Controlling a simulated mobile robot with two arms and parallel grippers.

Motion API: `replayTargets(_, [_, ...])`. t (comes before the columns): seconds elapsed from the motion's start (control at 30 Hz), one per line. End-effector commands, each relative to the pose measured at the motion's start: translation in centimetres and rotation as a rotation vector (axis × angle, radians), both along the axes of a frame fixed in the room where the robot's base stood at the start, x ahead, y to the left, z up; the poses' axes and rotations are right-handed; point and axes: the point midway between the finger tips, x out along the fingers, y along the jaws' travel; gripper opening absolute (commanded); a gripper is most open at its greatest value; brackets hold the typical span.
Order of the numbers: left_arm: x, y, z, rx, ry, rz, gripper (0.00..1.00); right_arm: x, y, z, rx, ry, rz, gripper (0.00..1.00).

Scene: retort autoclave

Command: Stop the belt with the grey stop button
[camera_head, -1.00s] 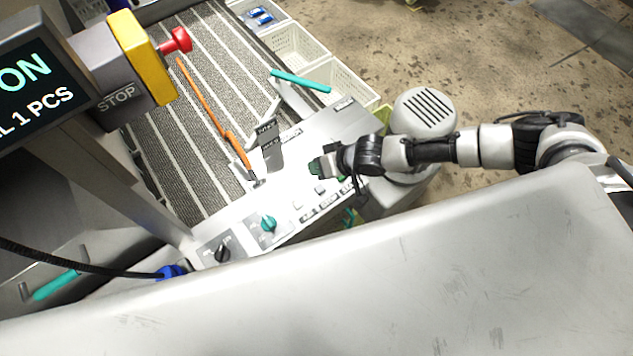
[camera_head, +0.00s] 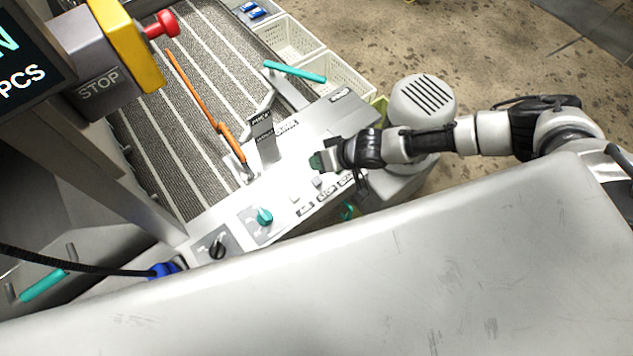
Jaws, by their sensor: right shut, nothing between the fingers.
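The control panel (camera_head: 238,212) runs along the near side of the belt (camera_head: 165,125). Small pale push buttons sit in a row on it above dark labels, among them a whitish one (camera_head: 295,198) and a grey one (camera_head: 317,181). I cannot read the labels, so I cannot tell which is the stop button. My right gripper (camera_head: 318,161) is shut and empty, just beyond the grey one in the picture. It hides part of the panel; contact cannot be judged. My left gripper is not in view.
A teal knob (camera_head: 264,216) and a black knob (camera_head: 217,250) are on the panel. An orange rail (camera_head: 198,95) lies over the belt. White crates (camera_head: 290,40) stand behind.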

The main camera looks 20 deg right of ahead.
Motion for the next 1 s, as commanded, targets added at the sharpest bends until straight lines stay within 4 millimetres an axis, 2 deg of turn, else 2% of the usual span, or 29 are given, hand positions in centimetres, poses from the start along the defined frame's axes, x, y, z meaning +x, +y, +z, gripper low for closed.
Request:
replayTargets(0.03, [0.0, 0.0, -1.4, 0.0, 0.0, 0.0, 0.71, 0.0, 0.0, -1.5, 0.0, -0.001, 0.001, 0.0])
replayTargets(0.1, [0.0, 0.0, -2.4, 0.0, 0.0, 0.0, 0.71, 0.0, 0.0, -2.6, 0.0, -0.001, 0.0, 0.0])
replayTargets(0.3, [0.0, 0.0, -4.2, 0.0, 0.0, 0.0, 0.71, 0.0, 0.0, -4.8, 0.001, -0.001, 0.0, 0.0])
replayTargets(1.0, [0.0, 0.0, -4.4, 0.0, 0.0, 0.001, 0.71, 0.0, 0.0, -5.1, 0.0, -0.001, -0.001, 0.0])
